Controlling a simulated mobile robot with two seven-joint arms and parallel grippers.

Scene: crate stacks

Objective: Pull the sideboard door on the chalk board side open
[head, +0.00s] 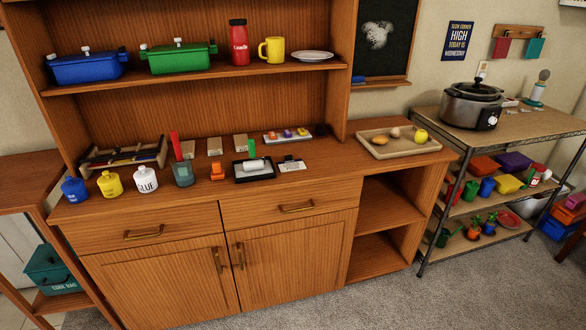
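The wooden sideboard (290,200) stands in the middle of the head view. Below its two drawers are two doors, both shut. The door on the chalk board side (295,262) is the right one, with an upright brass handle (240,256) near its left edge. The other door (165,285) has its handle (218,261) close by, across the gap between the doors. The chalk board (385,38) hangs on the wall at the upper right. Neither of my grippers is in view.
Open shelves (385,215) sit right of the doors. The drawers have brass handles (297,208) above the doors. A metal rack (520,115) with a slow cooker (472,105) stands further right. Grey carpet (380,305) in front of the sideboard is clear. A teal box (52,270) sits at the left.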

